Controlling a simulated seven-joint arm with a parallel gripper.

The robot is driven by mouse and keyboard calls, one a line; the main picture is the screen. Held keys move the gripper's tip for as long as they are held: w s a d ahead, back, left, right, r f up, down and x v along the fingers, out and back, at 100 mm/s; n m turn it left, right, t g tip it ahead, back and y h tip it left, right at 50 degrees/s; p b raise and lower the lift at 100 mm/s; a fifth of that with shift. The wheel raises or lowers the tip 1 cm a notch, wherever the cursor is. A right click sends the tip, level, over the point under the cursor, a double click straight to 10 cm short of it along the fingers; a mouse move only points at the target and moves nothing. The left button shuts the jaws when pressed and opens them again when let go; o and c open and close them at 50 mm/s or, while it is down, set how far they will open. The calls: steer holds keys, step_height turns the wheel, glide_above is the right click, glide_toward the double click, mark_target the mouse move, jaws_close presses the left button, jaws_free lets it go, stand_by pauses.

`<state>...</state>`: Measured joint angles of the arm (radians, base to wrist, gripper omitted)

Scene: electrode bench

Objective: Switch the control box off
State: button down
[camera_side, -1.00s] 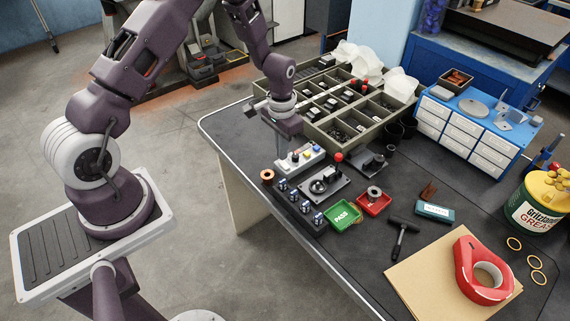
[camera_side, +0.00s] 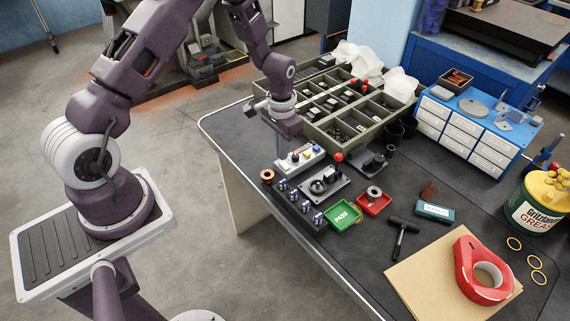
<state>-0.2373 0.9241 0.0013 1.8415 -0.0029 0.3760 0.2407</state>
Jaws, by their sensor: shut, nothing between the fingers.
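The control box (camera_side: 300,159) is a light grey box with several small coloured buttons or knobs on its top. It sits on the dark bench near the left edge. My gripper (camera_side: 291,138) points down just above the far side of the box, shut and empty. The fingertips are small and dark here, and I cannot tell whether they touch the box. The state of its switch is too small to read.
A divided parts tray (camera_side: 335,146) stands just behind my gripper. In front of the box are a black device on a plate (camera_side: 324,183), a green PASS tray (camera_side: 343,216) and a red tray (camera_side: 373,202). A copper coil (camera_side: 267,176) lies at the left edge.

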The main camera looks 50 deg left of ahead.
steer(key=shift+f, duration=0.95)
stand_by(0.6)
steer(key=shift+r, duration=3.55)
steer(key=s+d+r+t, duration=0.1)
steer(key=s+d+r, duration=0.25)
steer(key=r, duration=0.55)
steer(key=s+d+r+t, duration=0.2)
steer(key=s+r, duration=0.2)
steer(key=r, duration=0.6)
steer(key=s+d+r+t, duration=0.1)
steer(key=s+d+r, duration=0.1)
steer(key=s, duration=0.7)
steer(key=s+d+r+t, duration=0.1)
steer(key=s+r, duration=0.3)
steer(key=s, duration=0.4)
steer(key=shift+s+d+r+t, duration=0.3)
steer(key=shift+s+d+r, duration=0.1)
steer(key=shift+d, duration=0.15)
